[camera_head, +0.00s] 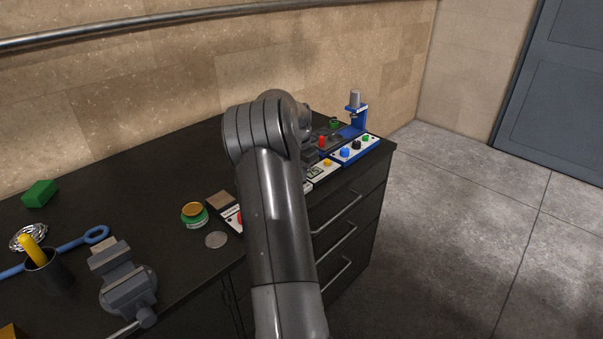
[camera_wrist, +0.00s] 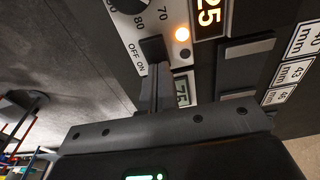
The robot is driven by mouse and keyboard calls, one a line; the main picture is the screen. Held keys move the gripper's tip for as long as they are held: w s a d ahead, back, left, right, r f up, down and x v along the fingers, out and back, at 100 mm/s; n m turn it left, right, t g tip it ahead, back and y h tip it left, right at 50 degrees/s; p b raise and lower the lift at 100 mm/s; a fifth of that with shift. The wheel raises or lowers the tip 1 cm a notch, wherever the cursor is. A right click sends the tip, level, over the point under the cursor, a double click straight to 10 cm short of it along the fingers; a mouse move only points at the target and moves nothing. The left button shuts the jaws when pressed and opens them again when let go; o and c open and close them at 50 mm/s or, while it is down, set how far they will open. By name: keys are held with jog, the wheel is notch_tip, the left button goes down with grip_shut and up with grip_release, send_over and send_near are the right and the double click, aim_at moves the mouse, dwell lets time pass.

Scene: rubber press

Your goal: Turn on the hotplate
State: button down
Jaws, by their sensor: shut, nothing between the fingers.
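The hotplate's pale control panel (camera_wrist: 205,60) fills the upper middle of the wrist view. It has a partly visible dial (camera_wrist: 128,5), a dark switch (camera_wrist: 153,47) beside the words OFF and ON, a glowing orange lamp (camera_wrist: 182,34) and a lit display reading 25 (camera_wrist: 209,18). A smaller display reads 75 (camera_wrist: 182,91). My gripper (camera_wrist: 157,72) is shut and empty, its tips right at the switch; whether they touch it I cannot tell.
Labels in mm (camera_wrist: 300,40) stand beside dark slots on the right of the wrist view. In the head view, a blue press unit (camera_head: 355,148) with coloured knobs is at the counter's right end.

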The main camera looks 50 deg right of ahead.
jog(key=shift+a+f, duration=0.1)
jog(key=shift+a, duration=0.1)
jog(key=shift+a+r, duration=0.2)
jog(key=shift+a, duration=0.5)
notch_tip(320, 180, up, 14)
jog(key=a, duration=0.2)
jog(key=shift+f, duration=0.1)
dwell(0.4)
jog(key=shift+d+h, duration=0.3)
jog(key=shift+d, duration=0.35)
